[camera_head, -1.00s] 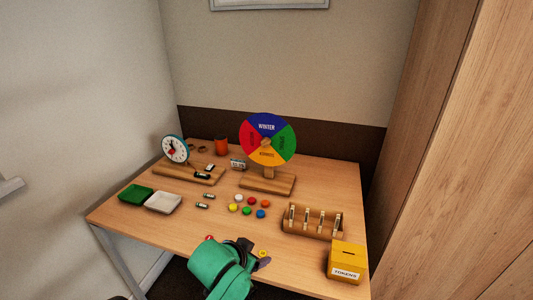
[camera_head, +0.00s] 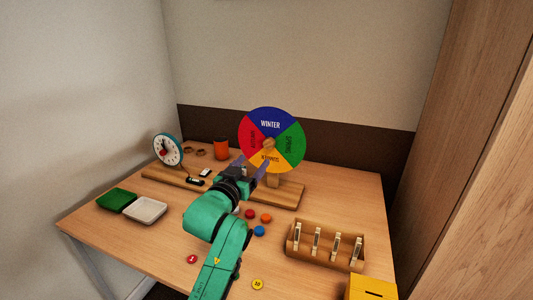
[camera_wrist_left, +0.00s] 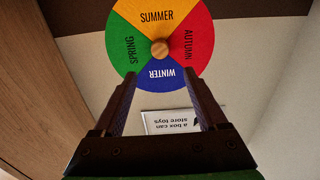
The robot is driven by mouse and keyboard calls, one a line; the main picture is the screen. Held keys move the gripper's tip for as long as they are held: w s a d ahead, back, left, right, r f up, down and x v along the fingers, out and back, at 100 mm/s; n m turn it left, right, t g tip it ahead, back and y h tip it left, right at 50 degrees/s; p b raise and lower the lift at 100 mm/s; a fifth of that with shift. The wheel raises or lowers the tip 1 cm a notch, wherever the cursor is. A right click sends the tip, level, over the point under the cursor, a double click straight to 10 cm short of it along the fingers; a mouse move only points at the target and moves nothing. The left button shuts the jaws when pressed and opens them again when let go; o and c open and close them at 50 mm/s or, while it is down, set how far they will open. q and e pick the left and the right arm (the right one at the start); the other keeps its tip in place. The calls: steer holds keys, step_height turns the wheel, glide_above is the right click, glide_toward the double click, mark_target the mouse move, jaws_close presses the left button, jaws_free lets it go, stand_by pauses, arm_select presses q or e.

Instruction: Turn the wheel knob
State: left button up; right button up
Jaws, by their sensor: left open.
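The season wheel (camera_head: 285,125) stands upright on a wooden stand at the back of the table, with blue, green, yellow and red quarters. Its round wooden knob (camera_head: 269,143) is at the centre, and WINTER is at the top in the head view. My left gripper (camera_head: 252,163) is open and empty in front of the wheel's lower left part. In the left wrist view, which is upside down, the knob (camera_wrist_left: 160,48) lies just beyond the fingertips (camera_wrist_left: 160,78), centred between them and apart from them. My right gripper is not in view.
A clock (camera_head: 168,149) and an orange cup (camera_head: 221,149) stand at the back left. Green (camera_head: 117,200) and white trays (camera_head: 145,210) lie at the left. Coloured discs (camera_head: 259,231) lie near my arm. A wooden rack (camera_head: 325,248) and a yellow box (camera_head: 370,288) are at the right.

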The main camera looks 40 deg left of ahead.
mark_target(267, 145)
arm_select(q)
steer(key=x, duration=1.1)
steer(key=shift+w+f+p, duration=0.1)
steer(key=shift+f+p, duration=0.15)
steer(key=shift+p, duration=0.05)
jaws_close()
steer(key=m+p, duration=0.3)
steer(key=m, duration=0.1)
steer(key=shift+r, duration=0.15)
steer(key=m+p, duration=0.2)
steer(key=m, duration=0.2)
steer(key=m+p, duration=0.1)
steer(key=m, duration=0.4)
steer(key=shift+a+p, duration=0.1)
steer(key=shift+p, duration=0.25)
steer(key=m+p, duration=0.1)
steer(key=m, duration=0.3)
steer(key=shift+m, duration=0.4)
